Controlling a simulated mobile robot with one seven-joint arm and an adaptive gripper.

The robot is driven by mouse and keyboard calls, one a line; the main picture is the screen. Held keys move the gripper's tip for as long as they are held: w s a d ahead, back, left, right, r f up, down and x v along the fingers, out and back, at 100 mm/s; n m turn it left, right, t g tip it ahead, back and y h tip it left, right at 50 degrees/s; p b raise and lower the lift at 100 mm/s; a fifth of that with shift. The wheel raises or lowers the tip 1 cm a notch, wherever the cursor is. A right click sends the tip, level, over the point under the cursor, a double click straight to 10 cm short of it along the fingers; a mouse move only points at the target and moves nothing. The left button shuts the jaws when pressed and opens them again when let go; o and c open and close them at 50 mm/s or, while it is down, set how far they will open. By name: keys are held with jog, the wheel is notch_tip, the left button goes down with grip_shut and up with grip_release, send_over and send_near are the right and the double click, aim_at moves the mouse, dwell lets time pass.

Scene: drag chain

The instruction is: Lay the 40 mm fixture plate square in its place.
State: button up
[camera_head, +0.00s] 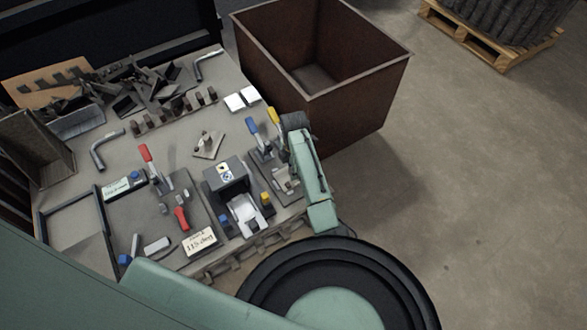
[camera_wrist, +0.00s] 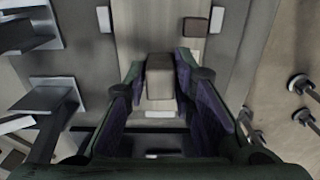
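I cannot tell which piece is the 40 mm fixture plate. In the head view a light grey plate (camera_head: 208,145) with a small part on it lies mid-table, and two white flat pieces (camera_head: 243,99) lie near the far right edge. A dark fixture board (camera_head: 165,225) with a red-handled clamp is at the front. In the wrist view my gripper (camera_wrist: 161,62) has its dark, purplish fingers on either side of a brownish block (camera_wrist: 160,78). Whether they touch the block is unclear. My gripper is not clearly visible in the head view.
Blue- and yellow-handled clamps (camera_head: 262,135) stand at the table's right side. Dark scrap pieces (camera_head: 135,90) and bent tubes (camera_head: 105,148) crowd the back and left. A rusty open bin (camera_head: 345,105) is beyond the right edge. A label card (camera_head: 199,241) lies in front.

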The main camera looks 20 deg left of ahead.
jog(key=o, duration=0.4)
jog(key=shift+f, duration=0.1)
notch_tip(320, 180, up, 12)
dwell(0.5)
dwell(0.5)
